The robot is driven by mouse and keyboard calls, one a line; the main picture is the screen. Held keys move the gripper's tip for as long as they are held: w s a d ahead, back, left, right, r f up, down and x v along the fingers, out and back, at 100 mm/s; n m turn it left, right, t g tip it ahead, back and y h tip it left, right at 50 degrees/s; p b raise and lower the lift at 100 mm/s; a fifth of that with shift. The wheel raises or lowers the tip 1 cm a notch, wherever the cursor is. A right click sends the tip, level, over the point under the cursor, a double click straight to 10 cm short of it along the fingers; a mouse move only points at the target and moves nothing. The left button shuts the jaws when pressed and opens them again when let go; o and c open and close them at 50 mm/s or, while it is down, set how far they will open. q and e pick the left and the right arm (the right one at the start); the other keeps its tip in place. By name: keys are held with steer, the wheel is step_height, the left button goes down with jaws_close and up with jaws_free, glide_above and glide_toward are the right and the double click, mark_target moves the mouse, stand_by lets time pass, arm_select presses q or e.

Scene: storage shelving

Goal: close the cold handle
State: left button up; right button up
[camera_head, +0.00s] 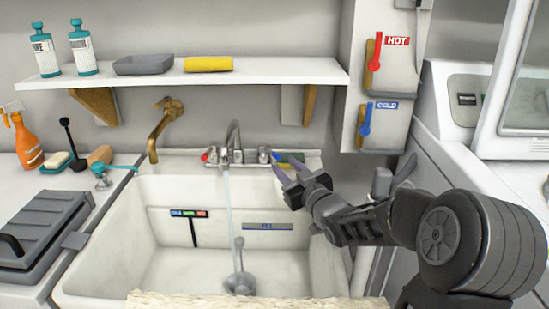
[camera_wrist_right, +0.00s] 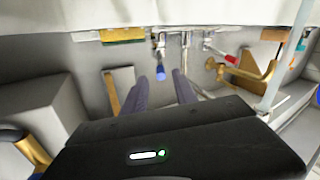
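The sink faucet (camera_head: 233,140) has a red-tipped handle (camera_head: 210,155) on its left and a chrome handle (camera_head: 264,153) on its right, partly crowded by my gripper in the head view. Water (camera_head: 228,205) runs from the spout. My right gripper (camera_head: 286,165) is just right of this handle, its fingers apart and empty. In the right wrist view, the blue-tipped cold handle (camera_wrist_right: 160,70) lies just beyond the gap between the open fingertips (camera_wrist_right: 160,78); contact cannot be told. The red handle shows there too (camera_wrist_right: 229,58). My left gripper is not in view.
A wall panel right of the sink carries a red HOT lever (camera_head: 375,52) and a blue COLD lever (camera_head: 366,119). A shelf (camera_head: 280,70) hangs above. A brass spout (camera_head: 160,130) is left of the faucet. The sink basin (camera_head: 150,190) is open below.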

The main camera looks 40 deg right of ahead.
mark_target(274, 155)
steer(key=shift+w, duration=0.1)
steer(key=w, duration=0.3)
steer(key=w+d, duration=0.1)
steer(key=w, duration=0.3)
steer(key=shift+w+d+b, duration=0.2)
steer(key=shift+w+b, duration=0.05)
steer(key=shift+b, duration=0.05)
jaws_close()
stand_by(1.3)
